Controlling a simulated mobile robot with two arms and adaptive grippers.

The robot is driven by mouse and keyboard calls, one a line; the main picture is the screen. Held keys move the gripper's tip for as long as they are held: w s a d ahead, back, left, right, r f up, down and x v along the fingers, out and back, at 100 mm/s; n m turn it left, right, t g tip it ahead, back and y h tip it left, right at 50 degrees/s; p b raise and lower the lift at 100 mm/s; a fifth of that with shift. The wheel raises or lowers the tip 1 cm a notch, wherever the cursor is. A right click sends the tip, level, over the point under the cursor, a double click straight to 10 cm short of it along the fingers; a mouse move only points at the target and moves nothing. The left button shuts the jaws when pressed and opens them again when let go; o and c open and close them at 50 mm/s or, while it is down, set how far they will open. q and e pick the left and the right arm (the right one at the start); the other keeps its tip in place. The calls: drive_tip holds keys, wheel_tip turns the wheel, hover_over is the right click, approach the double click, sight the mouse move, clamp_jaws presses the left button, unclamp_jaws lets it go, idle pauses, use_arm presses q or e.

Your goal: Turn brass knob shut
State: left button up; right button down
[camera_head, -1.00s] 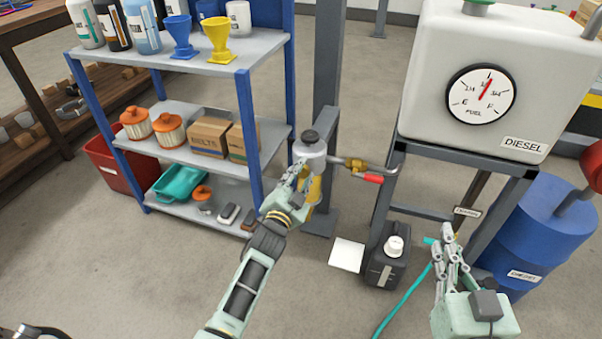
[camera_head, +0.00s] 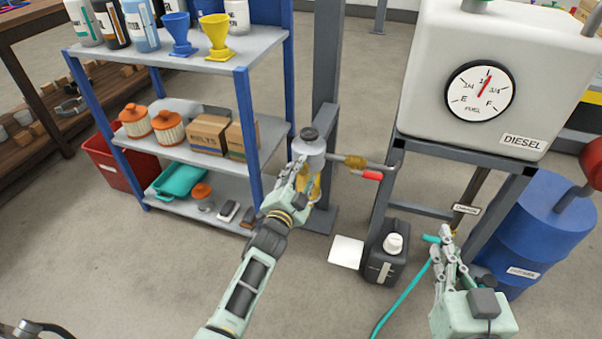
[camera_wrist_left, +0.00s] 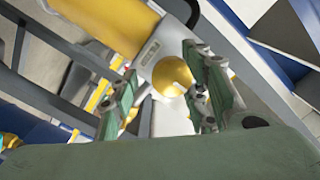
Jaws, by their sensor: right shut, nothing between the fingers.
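The brass knob (camera_wrist_left: 172,76) shows in the left wrist view as a round golden end below a grey-white body and a yellow cylinder (camera_wrist_left: 110,25). My left gripper (camera_wrist_left: 166,100) has its fingers apart, one on each side of the knob; I cannot tell whether they touch it. In the head view my left gripper (camera_head: 298,182) is at the grey-topped filter (camera_head: 308,147) with the yellow bowl (camera_head: 316,187), and the knob is hidden there. My right gripper (camera_head: 446,240) is shut and empty, beside the teal hose (camera_head: 410,296).
A brass fitting (camera_head: 355,161) and red lever (camera_head: 372,175) sit on the pipe right of the filter. The blue shelf (camera_head: 245,130) stands left. The diesel tank (camera_head: 420,60), black jug (camera_head: 385,255) and blue drum (camera_head: 540,225) stand right.

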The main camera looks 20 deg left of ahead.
use_arm(q)
drive_tip(key=shift+a+r, duration=0.1)
drive_tip(key=shift+a, duration=0.05)
drive_tip(key=s, duration=1.2)
drive_tip(key=shift+a, duration=0.15)
